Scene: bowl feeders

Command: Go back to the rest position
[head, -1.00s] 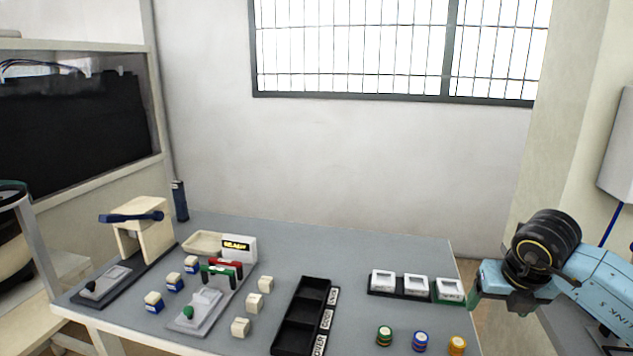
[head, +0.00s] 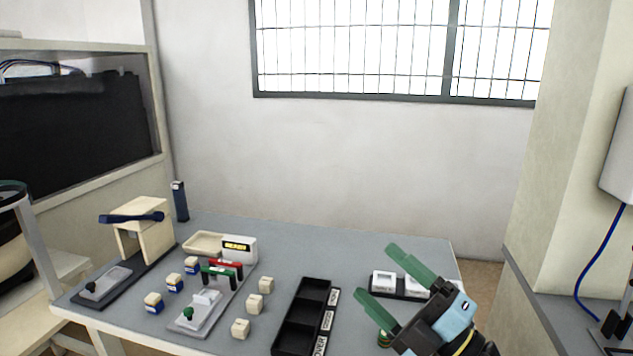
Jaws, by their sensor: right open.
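My right gripper (head: 383,279) shows at the lower right, above the right part of the table. Its two green fingers are spread apart, with nothing between them. It hides part of the black holder with white square pieces (head: 383,281) and most of the coloured round stacks; only a bit of the green one (head: 384,340) shows below the fingers. My left gripper is not in view.
The grey table (head: 330,240) carries a black compartment tray (head: 304,312), several cream blocks (head: 266,285), blue-and-white blocks (head: 153,302), a grey fixture (head: 200,314) and a cream press-like stand (head: 150,228). The table's back middle is clear. A pillar stands at the right.

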